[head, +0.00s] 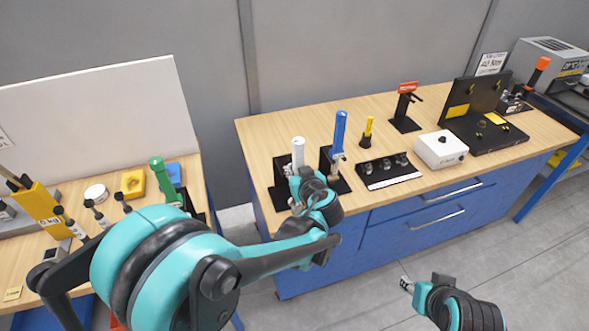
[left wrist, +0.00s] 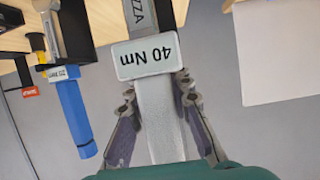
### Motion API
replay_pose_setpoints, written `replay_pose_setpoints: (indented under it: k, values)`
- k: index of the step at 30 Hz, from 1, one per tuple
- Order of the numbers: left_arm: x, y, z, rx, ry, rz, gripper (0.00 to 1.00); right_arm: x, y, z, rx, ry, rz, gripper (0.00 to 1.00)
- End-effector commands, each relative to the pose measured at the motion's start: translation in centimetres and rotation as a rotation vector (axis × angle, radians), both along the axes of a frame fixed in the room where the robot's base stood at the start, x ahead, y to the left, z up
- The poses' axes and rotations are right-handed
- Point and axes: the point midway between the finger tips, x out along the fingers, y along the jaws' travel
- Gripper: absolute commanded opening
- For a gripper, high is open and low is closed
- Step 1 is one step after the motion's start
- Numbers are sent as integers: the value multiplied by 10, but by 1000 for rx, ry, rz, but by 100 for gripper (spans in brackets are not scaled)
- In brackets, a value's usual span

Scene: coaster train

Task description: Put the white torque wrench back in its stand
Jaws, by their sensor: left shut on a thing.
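The white torque wrench (head: 298,152) stands roughly upright at the left end of the blue bench, its white top showing above my left gripper (head: 303,190). In the left wrist view its pale handle (left wrist: 163,122) lies between the fingers of my left gripper (left wrist: 160,105), which is shut on it. A white block marked 40 Nm (left wrist: 148,57) is just beyond the fingers. A black stand (head: 281,172) is right behind the wrench; my gripper hides the lower part, so I cannot tell whether the wrench is seated. My right gripper (head: 406,285) is low in front of the bench, its jaws unclear.
A blue wrench (head: 340,132) stands in the neighbouring black stand, close to the right. A black tray (head: 388,183), a white box (head: 440,149) and a yellow-handled tool (head: 367,131) are further right. A green-handled wrench (head: 160,175) is on the left table.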

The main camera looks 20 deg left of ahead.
Motion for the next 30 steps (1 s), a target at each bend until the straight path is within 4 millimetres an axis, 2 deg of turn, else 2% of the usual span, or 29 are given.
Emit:
replay_pose_setpoints:
  k: [30]
  values:
    - [24,15,1,2,-1,0,0,0,0,-3,0,0,0,40]
